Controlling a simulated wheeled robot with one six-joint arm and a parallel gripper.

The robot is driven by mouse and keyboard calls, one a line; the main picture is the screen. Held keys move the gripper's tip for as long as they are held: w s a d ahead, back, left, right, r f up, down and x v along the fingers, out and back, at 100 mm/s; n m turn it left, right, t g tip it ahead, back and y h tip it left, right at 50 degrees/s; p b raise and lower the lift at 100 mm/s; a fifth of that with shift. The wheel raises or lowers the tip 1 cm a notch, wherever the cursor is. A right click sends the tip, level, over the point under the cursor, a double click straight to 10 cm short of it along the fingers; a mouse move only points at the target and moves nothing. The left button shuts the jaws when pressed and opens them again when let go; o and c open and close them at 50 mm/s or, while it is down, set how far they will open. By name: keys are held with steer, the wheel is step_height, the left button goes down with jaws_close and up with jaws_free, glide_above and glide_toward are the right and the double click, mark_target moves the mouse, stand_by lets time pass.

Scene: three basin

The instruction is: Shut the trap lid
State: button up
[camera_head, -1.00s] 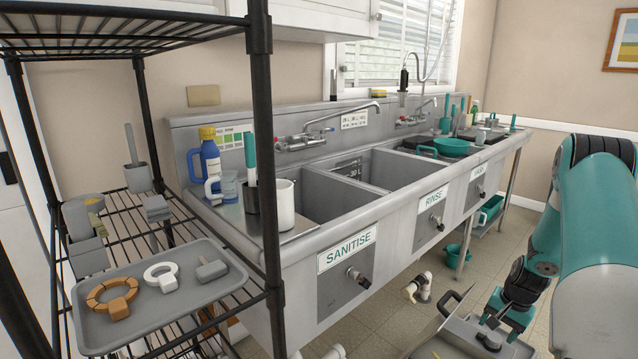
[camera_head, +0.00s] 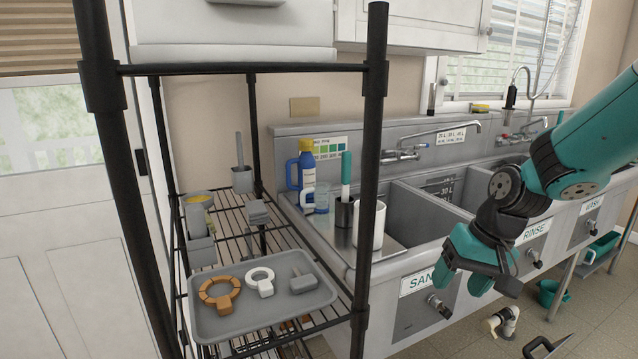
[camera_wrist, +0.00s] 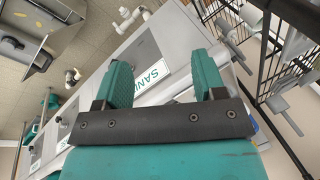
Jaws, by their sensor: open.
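The trap shows in the wrist view as a grey metal box (camera_wrist: 66,36) on the floor at the upper left, cut by the picture edge. A black handle (camera_wrist: 38,63) sits on its near panel, which seems to be the raised lid. My gripper (camera_head: 464,280) is open and empty, in front of the sink, above and left of the handle. Its two teal fingers (camera_wrist: 162,78) are apart in the wrist view, away from the trap.
The wire rack (camera_head: 372,170) stands close on the left with a grey tray (camera_head: 215,325) of loose parts. The steel sink (camera_head: 425,245) runs behind my gripper. A white pipe piece (camera_head: 503,322) is near the floor, and teal tubs (camera_head: 553,292) are under the sink.

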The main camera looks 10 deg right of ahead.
steer(key=s+a+r+n+p, duration=0.1)
steer(key=s+a+r+n, duration=0.3)
steer(key=s+a+r, duration=0.3)
steer(key=a, duration=0.3)
steer(key=shift+s+a+g+y, duration=0.2)
steer(key=shift+s+g+y, duration=0.1)
steer(key=s+a+r+n, duration=0.1)
steer(key=s+a, duration=0.1)
steer(key=s, duration=0.1)
steer(key=s+a+r+n+p, duration=0.1)
steer(key=s+a+n, duration=0.1)
steer(key=s, duration=0.2)
steer(key=s+a+r+n+g+p, duration=0.1)
steer(key=s+a+r+n, duration=0.1)
steer(key=s, duration=0.2)
steer(key=shift+r, duration=0.1)
steer(key=c, duration=0.4)
steer(key=shift+s, duration=0.25)
steer(key=c, duration=0.3)
jaws_close()
steer(key=shift+a, duration=0.15)
